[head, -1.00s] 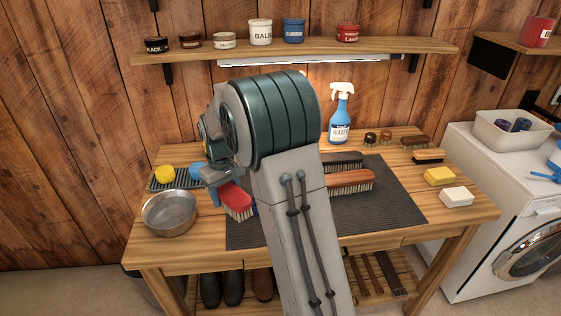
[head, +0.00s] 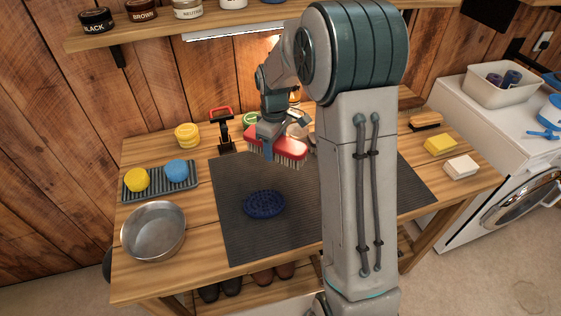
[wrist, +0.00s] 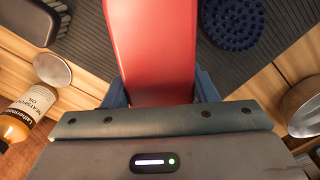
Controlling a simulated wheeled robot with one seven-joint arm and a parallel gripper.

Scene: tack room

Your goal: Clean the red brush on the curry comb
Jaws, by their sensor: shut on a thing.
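The red brush (head: 276,146) has a red back and pale bristles that point down. My gripper (head: 268,140) is shut on it and holds it above the back part of the grey mat. In the wrist view the red brush (wrist: 152,50) fills the space between my blue fingers (wrist: 155,88). The curry comb (head: 264,204) is a dark blue oval with nubs on top, lying on the mat in front of the brush and apart from it. It also shows in the wrist view (wrist: 232,20) at the upper right.
The grey mat (head: 238,238) is clear around the comb. A metal bowl (head: 153,232) and a ribbed tray (head: 193,181) with yellow and blue sponges stand at left. A bottle (wrist: 25,110) stands near the gripper. My arm hides the mat's right part.

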